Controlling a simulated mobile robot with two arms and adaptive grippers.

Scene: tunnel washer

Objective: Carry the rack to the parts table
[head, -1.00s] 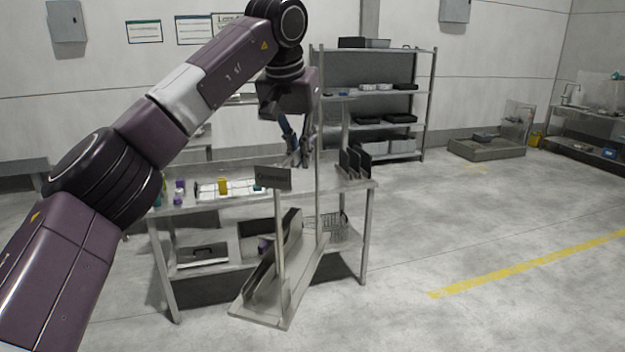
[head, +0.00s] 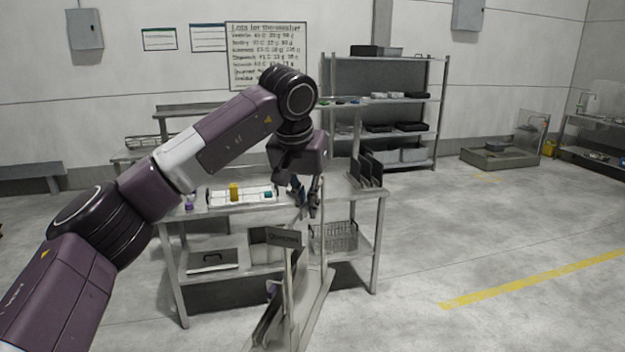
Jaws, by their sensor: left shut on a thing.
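My left gripper (head: 309,203) is shut on the upright part of a grey metal rack (head: 322,245). The rack hangs low in the picture, in front of a steel table (head: 352,199). It has thin posts, a small dark sign plate (head: 284,238) and a long base that reaches the bottom edge of the view. The lettering on the plate is too small to read. The exact grip contact is hard to see. No label shows which table is the parts table. My right gripper is out of view.
The steel table holds a white tray (head: 218,201) with small bottles and dark upright plates (head: 368,170). A wire basket (head: 334,238) sits on its lower shelf. A shelf unit (head: 440,120) stands behind. The floor to the right (head: 480,245) is clear.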

